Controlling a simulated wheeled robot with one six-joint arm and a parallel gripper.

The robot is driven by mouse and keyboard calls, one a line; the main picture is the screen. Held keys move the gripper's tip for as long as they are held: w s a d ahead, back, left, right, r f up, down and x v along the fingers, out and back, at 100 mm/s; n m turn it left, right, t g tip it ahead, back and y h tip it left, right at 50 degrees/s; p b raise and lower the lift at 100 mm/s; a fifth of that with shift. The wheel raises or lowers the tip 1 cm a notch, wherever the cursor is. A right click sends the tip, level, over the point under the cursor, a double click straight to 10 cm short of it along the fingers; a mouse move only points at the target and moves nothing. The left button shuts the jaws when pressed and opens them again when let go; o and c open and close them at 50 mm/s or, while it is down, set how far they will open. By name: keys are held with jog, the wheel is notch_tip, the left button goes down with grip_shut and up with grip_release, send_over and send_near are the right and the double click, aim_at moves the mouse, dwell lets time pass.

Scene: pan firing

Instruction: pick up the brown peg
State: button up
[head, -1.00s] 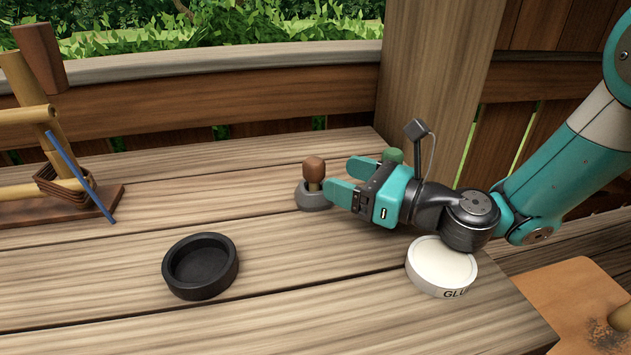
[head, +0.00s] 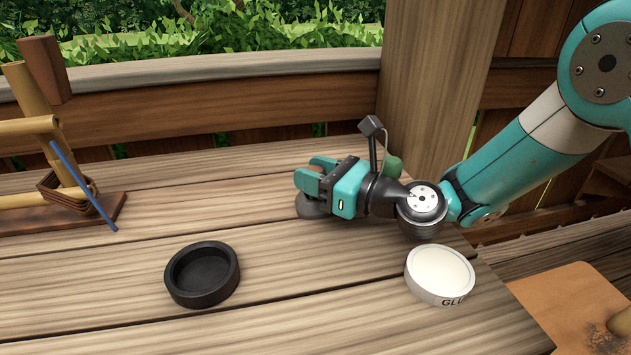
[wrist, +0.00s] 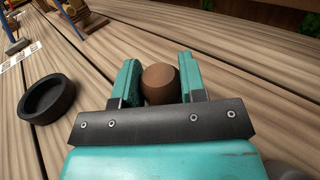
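The brown peg (wrist: 160,84) shows its rounded brown top in the wrist view, between the two teal fingers of my gripper (wrist: 160,82). It fills the gap, and both fingers appear to touch its sides. In the head view my gripper (head: 314,173) points left, level and low over the far part of the table. Its fingers hide almost all of the peg there. The grey round holder (head: 312,208) sits on the table just below the fingers. The peg's lower end is hidden, so I cannot tell how it sits in the holder.
A black round dish (head: 202,290) lies left of centre. A white round tub of glue (head: 441,271) stands below my wrist. A green-topped peg (head: 393,166) is partly hidden behind my wrist. A bamboo frame with a blue stick (head: 82,186) stands at the far left. The front middle is clear.

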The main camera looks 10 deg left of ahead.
jog(key=shift+r, duration=0.1)
notch_tip(320, 180, up, 20)
jog(key=p, duration=0.5)
jog(key=shift+p, duration=0.3)
